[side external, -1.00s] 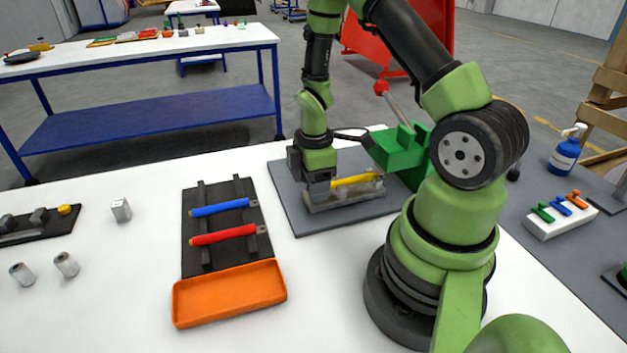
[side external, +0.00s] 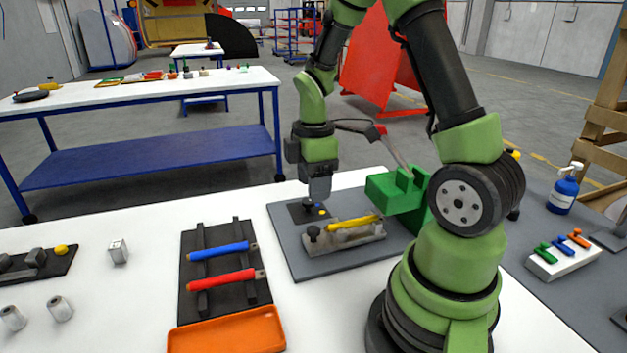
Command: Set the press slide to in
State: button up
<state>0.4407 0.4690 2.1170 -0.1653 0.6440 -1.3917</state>
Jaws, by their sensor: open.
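A green press (side external: 398,192) with a red-tipped lever (side external: 396,153) stands at the back right of a grey base plate (side external: 300,262). A light grey carrier (side external: 345,240) lies on the plate in front of the press, with a yellow-handled part (side external: 352,224) on top and a black knob (side external: 313,232) at its left end. I take this carrier to be the press slide; it appears outside the press body. My gripper (side external: 319,194) points down, open and empty, above and behind the knob, apart from it. Its fingertips are small in this view.
A black rack (side external: 222,292) holding blue and red handles stands left, with an orange tray (side external: 228,332) in front. White table is clear between rack and plate.

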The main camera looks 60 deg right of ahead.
aim_at(314, 228)
jog(key=m, duration=2.4)
jog(key=f+m, duration=0.1)
jog(key=m, duration=1.1)
notch_tip(314, 228, down, 9)
jog(key=shift+f, duration=0.1)
